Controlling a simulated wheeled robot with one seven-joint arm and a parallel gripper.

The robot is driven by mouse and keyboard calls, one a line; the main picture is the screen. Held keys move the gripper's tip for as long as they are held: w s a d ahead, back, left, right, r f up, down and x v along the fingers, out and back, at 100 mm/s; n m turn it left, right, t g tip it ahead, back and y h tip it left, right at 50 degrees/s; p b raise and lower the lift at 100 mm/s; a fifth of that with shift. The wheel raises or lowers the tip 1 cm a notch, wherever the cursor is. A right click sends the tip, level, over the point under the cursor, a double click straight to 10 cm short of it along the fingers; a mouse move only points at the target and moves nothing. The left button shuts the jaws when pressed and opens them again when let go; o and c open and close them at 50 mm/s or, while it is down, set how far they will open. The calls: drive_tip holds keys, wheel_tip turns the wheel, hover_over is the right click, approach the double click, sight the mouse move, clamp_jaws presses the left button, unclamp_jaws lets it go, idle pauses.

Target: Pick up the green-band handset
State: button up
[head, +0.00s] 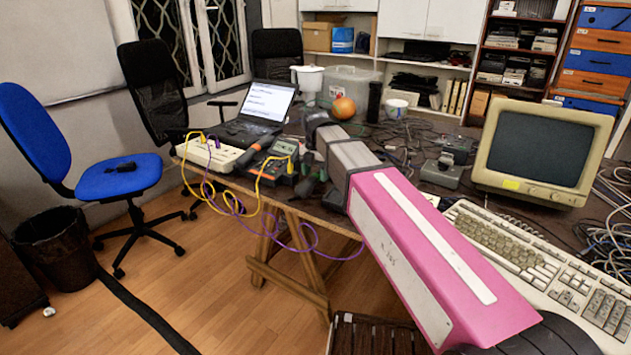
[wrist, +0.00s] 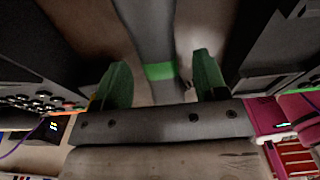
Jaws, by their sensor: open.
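The green-band handset (wrist: 148,30) shows in the wrist view as a grey, narrow body with a bright green band (wrist: 160,71) across it. It runs from the top edge down between my fingers. My gripper (wrist: 159,63) is open, with one dark green finger on each side of the handset and visible gaps between. I cannot tell how far the fingertips are from it in depth. In the head view my gripper (head: 311,180) is low over the table's front edge, partly behind my arm. I cannot make out the handset there.
In the wrist view, dark devices stand close on the left (wrist: 40,85) and right (wrist: 262,55). A keyboard (head: 510,250) and monitor (head: 543,150) are at right.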

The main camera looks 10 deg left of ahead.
drive_tip(key=shift+f, duration=0.75)
drive_tip(key=c, duration=1.2)
drive_tip(key=shift+o, duration=0.2)
drive_tip(key=shift+r, duration=0.1)
